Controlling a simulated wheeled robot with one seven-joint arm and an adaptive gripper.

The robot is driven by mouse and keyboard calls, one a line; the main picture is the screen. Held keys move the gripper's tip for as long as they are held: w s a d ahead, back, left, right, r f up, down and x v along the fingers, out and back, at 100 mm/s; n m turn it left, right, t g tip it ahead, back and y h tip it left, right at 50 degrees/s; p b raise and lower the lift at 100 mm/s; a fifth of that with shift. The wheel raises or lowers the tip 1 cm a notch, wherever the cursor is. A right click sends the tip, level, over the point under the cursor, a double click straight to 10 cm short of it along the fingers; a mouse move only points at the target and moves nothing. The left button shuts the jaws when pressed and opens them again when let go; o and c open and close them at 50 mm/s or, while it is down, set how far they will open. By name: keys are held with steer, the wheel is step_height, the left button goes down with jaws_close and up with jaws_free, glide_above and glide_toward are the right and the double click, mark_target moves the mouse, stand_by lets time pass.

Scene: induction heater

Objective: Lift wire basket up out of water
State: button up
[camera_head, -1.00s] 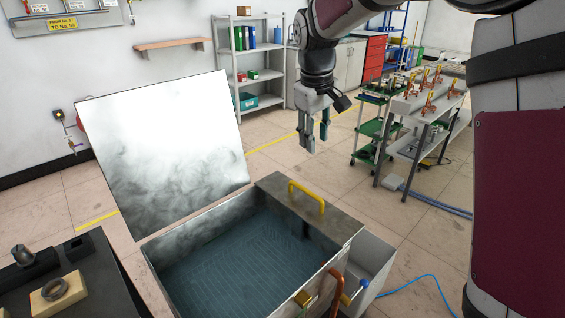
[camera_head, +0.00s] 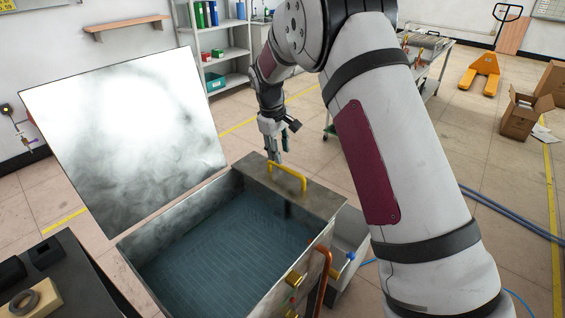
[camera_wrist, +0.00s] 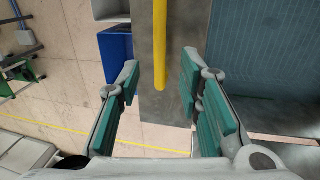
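The yellow handle (camera_head: 287,178) stands on a flat grey metal plate (camera_head: 315,197) at the back edge of the tank (camera_head: 322,238). The wire basket (camera_head: 225,245) shows only as a lined grid under the blue water, if that grid is the basket. My gripper (camera_head: 278,158) is open and empty just behind and above the handle, fingers pointing down. In the wrist view, the yellow handle (camera_wrist: 160,45) lies in the gap between my two open fingers (camera_wrist: 161,62), which look clear of it.
The tank's raised lid (camera_head: 130,140) stands open at the left. A copper-coloured pipe (camera_head: 322,280) and brass fittings are at the front right. A dark table (camera_head: 70,285) is at the lower left. Shelves (camera_head: 215,50) stand behind, with open floor between.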

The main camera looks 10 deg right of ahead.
mark_target(283, 166)
steer(key=f, duration=0.4)
steer(key=d+f, duration=0.1)
steer(key=shift+w+f, duration=0.35)
steer(key=shift+f, duration=0.05)
jaws_close()
